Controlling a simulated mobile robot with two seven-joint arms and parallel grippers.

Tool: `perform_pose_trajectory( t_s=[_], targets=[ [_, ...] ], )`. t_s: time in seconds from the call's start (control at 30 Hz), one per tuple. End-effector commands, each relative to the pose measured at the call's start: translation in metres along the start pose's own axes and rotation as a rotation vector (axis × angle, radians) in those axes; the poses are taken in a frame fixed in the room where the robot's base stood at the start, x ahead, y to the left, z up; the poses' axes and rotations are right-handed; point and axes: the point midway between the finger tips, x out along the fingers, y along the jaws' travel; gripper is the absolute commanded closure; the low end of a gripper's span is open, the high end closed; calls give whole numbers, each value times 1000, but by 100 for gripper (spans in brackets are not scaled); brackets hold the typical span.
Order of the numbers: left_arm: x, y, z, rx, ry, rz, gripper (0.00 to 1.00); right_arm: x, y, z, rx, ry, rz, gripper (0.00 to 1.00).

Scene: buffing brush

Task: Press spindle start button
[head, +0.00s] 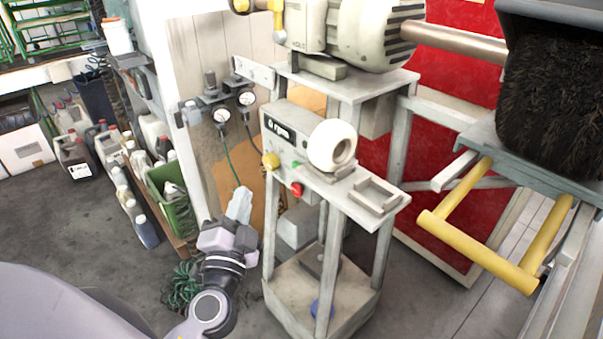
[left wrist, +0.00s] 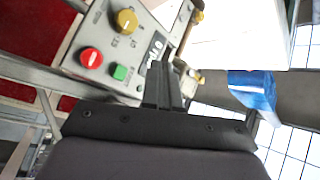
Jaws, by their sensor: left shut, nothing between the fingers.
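The control box (head: 285,140) with an rpm display stands on a grey metal stand. It carries a yellow knob (head: 271,160), a red button (head: 297,188) and a small green button (head: 296,164). The left wrist view shows the panel tilted, with the yellow knob (left wrist: 126,21), red button (left wrist: 90,58) and green button (left wrist: 120,72). My left gripper (head: 241,203) is below and left of the panel in the head view, apart from it. Its fingers (left wrist: 163,82) are shut and empty, appearing just right of the green button in the wrist view. My right gripper is out of view.
A white roll (head: 332,145) and a small tray (head: 375,196) sit on the stand top. A large motor (head: 365,35) is above, and a black brush (head: 550,100) is at right. Gauges (head: 222,116) with a green hose hang left. Bottles and a green crate (head: 172,215) line the left.

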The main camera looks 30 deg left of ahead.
Motion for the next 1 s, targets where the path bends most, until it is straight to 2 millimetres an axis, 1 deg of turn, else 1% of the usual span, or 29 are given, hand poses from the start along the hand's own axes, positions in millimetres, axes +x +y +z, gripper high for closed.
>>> perform_pose_trajectory(
  t_s=[0.23, 0.37, 0.53, 0.8, 0.9, 1.0],
  targets=[
    [0, 0, 0, -1, -1, 1, 100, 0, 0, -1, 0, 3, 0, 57],
    [4, 2, -3, -2, -1, 1, 100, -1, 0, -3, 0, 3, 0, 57],
    [18, 10, -14, -1, -1, 1, 100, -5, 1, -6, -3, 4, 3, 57],
    [45, 31, -33, -1, -1, 1, 100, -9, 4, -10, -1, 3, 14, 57],
    [51, 39, -36, -3, -1, 1, 100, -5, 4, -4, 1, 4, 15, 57],
    [57, 43, -41, -3, -1, 1, 100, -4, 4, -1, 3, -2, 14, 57]
  ],
)
